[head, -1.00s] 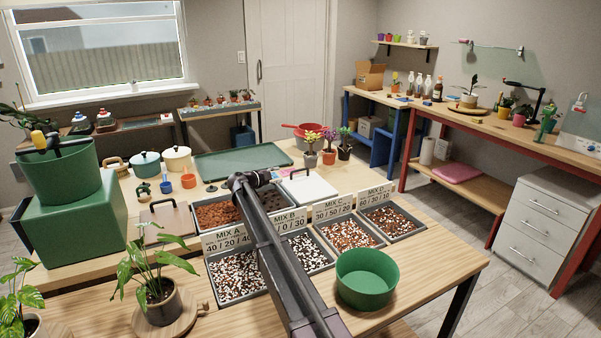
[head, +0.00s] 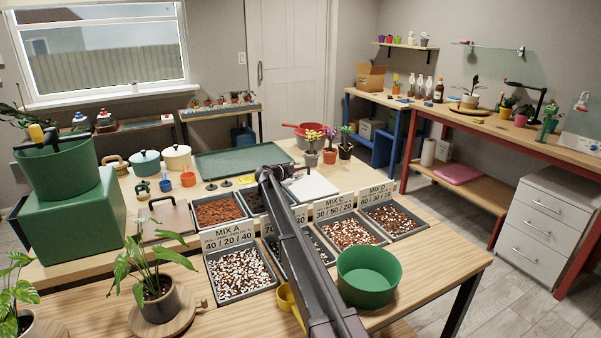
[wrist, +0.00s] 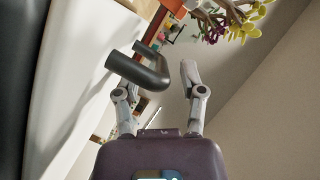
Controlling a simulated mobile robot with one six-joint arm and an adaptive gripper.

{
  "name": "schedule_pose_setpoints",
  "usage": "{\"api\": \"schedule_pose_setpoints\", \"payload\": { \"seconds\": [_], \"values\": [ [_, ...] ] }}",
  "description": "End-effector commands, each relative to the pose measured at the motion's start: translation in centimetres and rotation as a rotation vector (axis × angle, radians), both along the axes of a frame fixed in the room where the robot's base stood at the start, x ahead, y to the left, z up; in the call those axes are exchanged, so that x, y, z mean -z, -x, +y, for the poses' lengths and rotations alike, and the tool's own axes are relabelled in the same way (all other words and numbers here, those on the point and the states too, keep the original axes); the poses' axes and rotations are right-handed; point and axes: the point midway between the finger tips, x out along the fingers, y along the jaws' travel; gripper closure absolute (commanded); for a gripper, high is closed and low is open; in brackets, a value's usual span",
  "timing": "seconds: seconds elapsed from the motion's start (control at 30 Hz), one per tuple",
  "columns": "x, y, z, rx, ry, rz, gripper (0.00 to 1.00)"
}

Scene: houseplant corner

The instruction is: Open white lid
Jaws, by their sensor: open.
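The white lid (head: 318,188) lies flat on the far part of the bench, partly hidden by my arm in the head view. It fills the left of the wrist view as a pale surface (wrist: 70,70). Its dark bar handle (wrist: 140,72) stands off that surface. My gripper (wrist: 158,80) is open, its two grey fingers pointing at the handle. The handle's near bend shows between the fingertips, close to the left finger; I cannot tell whether they touch. In the head view my arm's end hides most of the fingers.
Potted flowers (head: 312,150) stand just behind the lid, and blooms (wrist: 235,25) show near my right finger. Mix trays (head: 240,272) with label cards lie in front. A green bowl (head: 368,278) is at front right. A green tray (head: 240,160) lies behind.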

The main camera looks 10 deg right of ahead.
Motion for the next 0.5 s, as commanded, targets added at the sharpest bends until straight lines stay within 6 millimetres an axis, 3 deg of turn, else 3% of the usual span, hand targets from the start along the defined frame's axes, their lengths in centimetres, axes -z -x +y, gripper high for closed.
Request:
{"api": "schedule_pose_setpoints", "payload": {
  "seconds": [0.5],
  "values": [
    [0.31, -0.91, -1.26, 0.001, -0.001, 0.001, 0.48]
  ]
}}
